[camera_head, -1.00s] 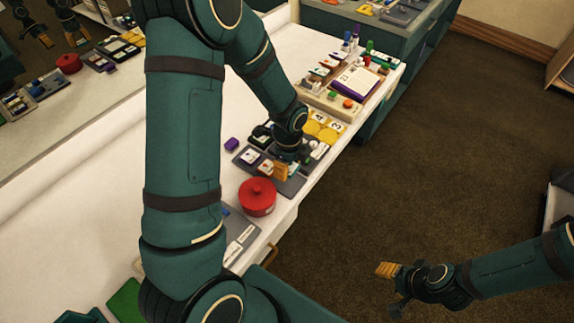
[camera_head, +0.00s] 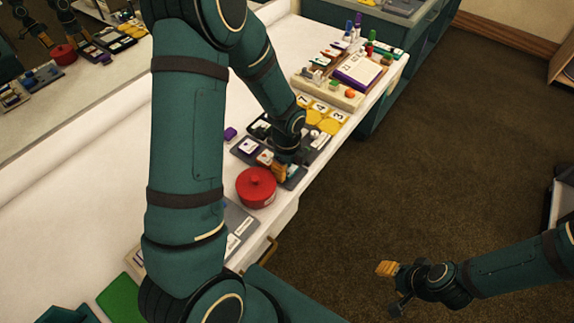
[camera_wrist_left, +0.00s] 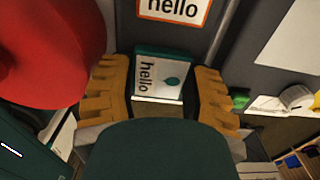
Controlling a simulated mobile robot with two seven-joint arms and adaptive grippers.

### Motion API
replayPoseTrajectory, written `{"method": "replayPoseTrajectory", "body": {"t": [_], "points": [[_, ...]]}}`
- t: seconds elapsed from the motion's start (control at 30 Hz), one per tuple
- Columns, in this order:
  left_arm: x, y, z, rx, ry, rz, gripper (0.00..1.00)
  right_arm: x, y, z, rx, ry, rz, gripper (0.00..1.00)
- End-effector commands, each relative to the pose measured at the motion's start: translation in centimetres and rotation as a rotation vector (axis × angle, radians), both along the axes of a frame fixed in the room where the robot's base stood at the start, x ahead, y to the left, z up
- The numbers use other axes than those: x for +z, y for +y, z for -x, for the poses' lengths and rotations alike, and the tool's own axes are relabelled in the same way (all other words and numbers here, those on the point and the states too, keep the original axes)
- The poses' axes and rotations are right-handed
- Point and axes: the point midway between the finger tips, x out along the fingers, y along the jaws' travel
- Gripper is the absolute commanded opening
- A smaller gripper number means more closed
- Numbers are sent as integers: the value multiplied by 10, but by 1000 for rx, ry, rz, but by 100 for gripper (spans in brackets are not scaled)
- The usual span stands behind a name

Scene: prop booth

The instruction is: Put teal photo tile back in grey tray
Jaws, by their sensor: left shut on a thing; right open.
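My left gripper (camera_head: 280,172) is shut on the teal photo tile (camera_wrist_left: 160,76). The tile has a teal edge, the word "hello" and a teal drop shape, and sits between the orange fingers in the left wrist view (camera_wrist_left: 160,100). The grey tray (camera_head: 293,183) lies under my left gripper, which hides part of it. Tiles with purple and red edges stand in its left part. The left wrist view shows grey surface (camera_wrist_left: 120,22) beyond the held tile; whether the tile touches it I cannot tell. My right gripper (camera_head: 387,281) is open and empty over the floor.
A red lidded pot (camera_head: 256,188) stands close to the tray's near side. An orange-edged "hello" card (camera_wrist_left: 172,9) lies just beyond the held tile. Yellow number pieces (camera_head: 322,116) and a wooden calendar board (camera_head: 345,88) lie farther along the white counter. A small purple block (camera_head: 230,133) lies left of the tray.

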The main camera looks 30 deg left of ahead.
Motion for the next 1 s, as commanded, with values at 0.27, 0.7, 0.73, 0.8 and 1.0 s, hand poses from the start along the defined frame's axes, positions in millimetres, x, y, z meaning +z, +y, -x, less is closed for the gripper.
{"method": "replayPoseTrajectory", "body": {"t": [0.27, 0.7, 0.73, 0.8, 1.0], "points": [[-2, 0, 0, 0, 0, 0, 18, -1, 0, -1, -1, -2, 0, 47], [-2, 0, -1, 0, -4, 0, 83, -1, 0, -1, -1, -2, 0, 47], [-2, 0, -2, 0, -5, 0, 83, -1, 0, -1, -1, -2, 0, 47], [-1, 0, -2, 0, -6, 0, 83, -1, 0, -1, -1, -2, 0, 47], [-1, 0, -3, 0, -9, 1, 83, -2, 0, -1, -1, -2, 0, 47]]}}
